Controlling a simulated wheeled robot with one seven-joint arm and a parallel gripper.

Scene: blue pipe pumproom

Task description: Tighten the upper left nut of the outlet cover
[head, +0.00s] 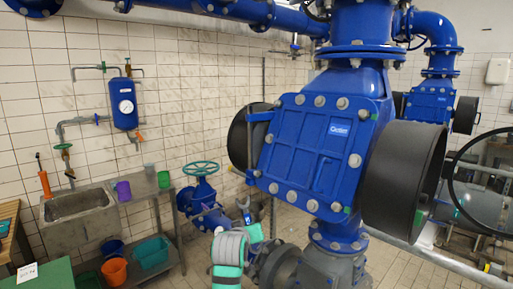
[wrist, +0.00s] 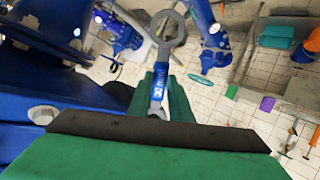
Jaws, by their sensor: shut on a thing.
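The outlet cover (head: 312,150) is a large blue bolted plate on the pump in the head view, with a small label and light grey nuts round its edge. Its upper left nut (head: 299,99) shows at the top left corner. My gripper (head: 249,230) is below and left of the cover, apart from it. In the wrist view my gripper (wrist: 158,118) is shut on a wrench (wrist: 161,75) with a blue handle and a grey ring end pointing away. The ring is empty. The handle's lower end is hidden between the jaws.
A black round cover (head: 402,180) sticks out right of the outlet cover. A blue valve with a green handwheel (head: 200,168) stands behind my gripper. A sink (head: 78,204) and shelf are at left. In the wrist view, blue pump casting (wrist: 60,95) with a nut is close at left.

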